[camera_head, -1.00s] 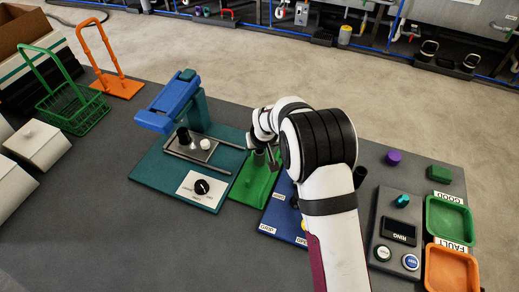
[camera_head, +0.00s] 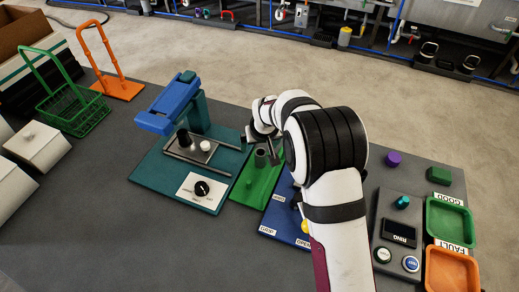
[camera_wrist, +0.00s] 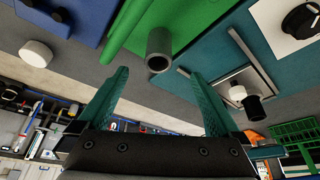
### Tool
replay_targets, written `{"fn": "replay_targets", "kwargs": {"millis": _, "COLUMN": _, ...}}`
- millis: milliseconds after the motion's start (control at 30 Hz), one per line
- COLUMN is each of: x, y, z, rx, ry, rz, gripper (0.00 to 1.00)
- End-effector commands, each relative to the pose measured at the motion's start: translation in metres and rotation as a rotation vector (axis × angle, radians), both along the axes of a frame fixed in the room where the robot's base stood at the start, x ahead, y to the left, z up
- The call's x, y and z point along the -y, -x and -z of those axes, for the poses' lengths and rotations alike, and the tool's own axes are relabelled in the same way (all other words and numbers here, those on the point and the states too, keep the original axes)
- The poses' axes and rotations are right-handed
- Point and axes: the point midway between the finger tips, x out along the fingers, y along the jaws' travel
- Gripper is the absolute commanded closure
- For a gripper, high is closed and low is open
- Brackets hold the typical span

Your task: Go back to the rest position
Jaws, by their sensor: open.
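My gripper (camera_head: 262,145) is in the middle of the head view, above the far end of the green plate (camera_head: 254,185). The arm hides part of the blue panel (camera_head: 284,215) beside it. In the wrist view the two green fingers of my gripper (camera_wrist: 162,100) stand wide apart with nothing between them. A grey hollow post (camera_wrist: 160,48) on the green plate shows just beyond the fingertips, apart from them.
A teal station (camera_head: 172,170) with a blue press head (camera_head: 171,104) stands close left. Right are a button box (camera_head: 386,257), a green tray (camera_head: 430,222) and an orange tray (camera_head: 430,270). A green basket (camera_head: 72,118) is far left.

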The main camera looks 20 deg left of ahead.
Motion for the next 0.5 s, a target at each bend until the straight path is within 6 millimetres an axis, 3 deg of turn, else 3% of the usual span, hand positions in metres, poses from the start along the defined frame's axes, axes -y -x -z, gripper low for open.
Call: {"fn": "replay_targets", "kwargs": {"millis": 500, "x": 0.0, "y": 0.0, "z": -0.048, "rx": 0.001, "ry": 0.0, "rz": -0.001, "gripper": 0.0}}
